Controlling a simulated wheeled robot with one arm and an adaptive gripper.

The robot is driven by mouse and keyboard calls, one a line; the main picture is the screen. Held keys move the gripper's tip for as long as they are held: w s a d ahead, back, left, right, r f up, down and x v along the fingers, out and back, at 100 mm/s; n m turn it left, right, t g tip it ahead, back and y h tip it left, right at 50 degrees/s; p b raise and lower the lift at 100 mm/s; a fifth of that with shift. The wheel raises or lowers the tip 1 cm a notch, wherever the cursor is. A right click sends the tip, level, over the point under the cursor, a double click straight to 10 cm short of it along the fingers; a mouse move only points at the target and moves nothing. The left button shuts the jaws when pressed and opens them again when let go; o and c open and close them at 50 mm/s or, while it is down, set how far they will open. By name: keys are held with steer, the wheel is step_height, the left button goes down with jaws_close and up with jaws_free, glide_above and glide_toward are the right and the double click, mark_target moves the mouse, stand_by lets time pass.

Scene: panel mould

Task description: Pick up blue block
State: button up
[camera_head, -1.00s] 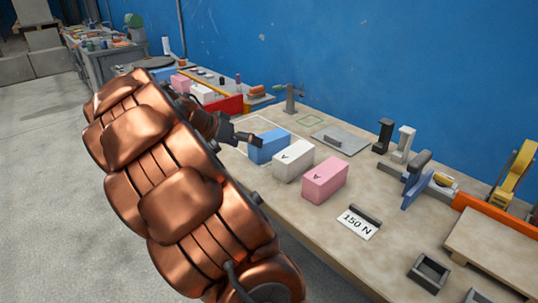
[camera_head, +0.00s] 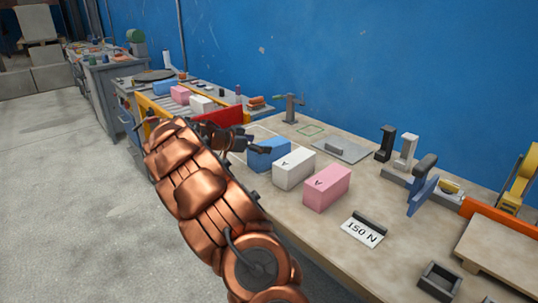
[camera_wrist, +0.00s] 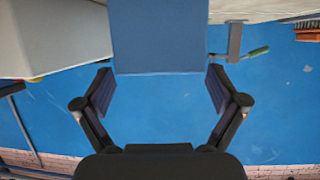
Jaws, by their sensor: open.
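The blue block (camera_head: 268,153) lies on the workbench, first in a row with a white block (camera_head: 294,170) and a pink block (camera_head: 327,188). My gripper (camera_head: 256,148) is at the blue block's left end, partly hidden by my copper-coloured arm. In the wrist view the blue block (camera_wrist: 158,38) fills the top middle, and the open fingers of my gripper (camera_wrist: 158,76) stand on either side of its near edge, with a gap each side. The white block (camera_wrist: 60,35) shows at the left there. Contact is not visible.
A grey plate (camera_head: 340,149) lies behind the blocks and a small clamp post (camera_head: 291,108) stands behind the blue one. The blue wall (camera_head: 400,70) closes the back.

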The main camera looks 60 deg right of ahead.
mark_target(268, 144)
steer(key=x, duration=0.5)
steer(key=shift+w+p, duration=0.1)
steer(key=shift+p, duration=0.3)
steer(key=shift+c, duration=0.2)
steer(key=shift+a, duration=0.1)
steer(key=c, duration=1.7)
jaws_close()
steer(key=shift+r, duration=0.1)
